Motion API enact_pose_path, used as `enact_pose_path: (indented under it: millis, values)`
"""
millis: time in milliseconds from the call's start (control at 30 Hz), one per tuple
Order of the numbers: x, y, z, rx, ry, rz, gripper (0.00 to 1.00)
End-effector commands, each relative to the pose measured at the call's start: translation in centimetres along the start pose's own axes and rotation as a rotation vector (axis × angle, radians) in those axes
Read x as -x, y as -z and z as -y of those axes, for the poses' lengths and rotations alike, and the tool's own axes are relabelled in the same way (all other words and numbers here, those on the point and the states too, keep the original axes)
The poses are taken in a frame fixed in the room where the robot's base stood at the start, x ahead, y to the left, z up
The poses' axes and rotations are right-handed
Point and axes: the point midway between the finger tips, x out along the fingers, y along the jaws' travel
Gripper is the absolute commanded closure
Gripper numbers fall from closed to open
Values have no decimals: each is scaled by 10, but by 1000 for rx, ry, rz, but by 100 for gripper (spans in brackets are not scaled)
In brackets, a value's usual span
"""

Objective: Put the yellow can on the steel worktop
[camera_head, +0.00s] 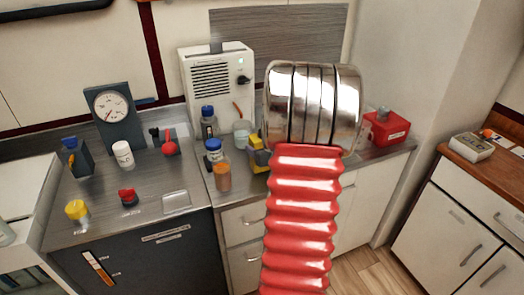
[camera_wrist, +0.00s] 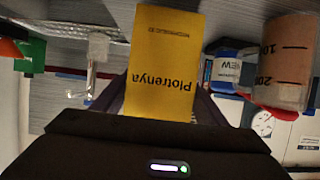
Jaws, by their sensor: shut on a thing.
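The yellow can (camera_wrist: 162,60) fills the middle of the wrist view, its printed label upside down. My gripper (camera_wrist: 160,105) is shut on it, with dark fingers on both sides. In the head view a part of the yellow can (camera_head: 257,158) shows at the left edge of my red arm, which hides the rest and most of my gripper. The steel worktop (camera_head: 235,197) is the grey counter running along the wall. I cannot tell whether the can touches it.
A blue-capped bottle (camera_head: 208,122), a glass beaker (camera_head: 241,134) and a white box (camera_head: 215,85) are behind. A red box (camera_head: 385,128) is to the right. The worktop's front edge is close.

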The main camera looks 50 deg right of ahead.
Motion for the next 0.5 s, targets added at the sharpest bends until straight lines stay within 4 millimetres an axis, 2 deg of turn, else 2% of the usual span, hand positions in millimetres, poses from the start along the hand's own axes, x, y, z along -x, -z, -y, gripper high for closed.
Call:
enact_pose_path:
  millis: [133, 500]
  values:
    - [-5, -10, 0, 0, -1, -3, 82]
    - [-6, -12, -1, 0, -1, -4, 82]
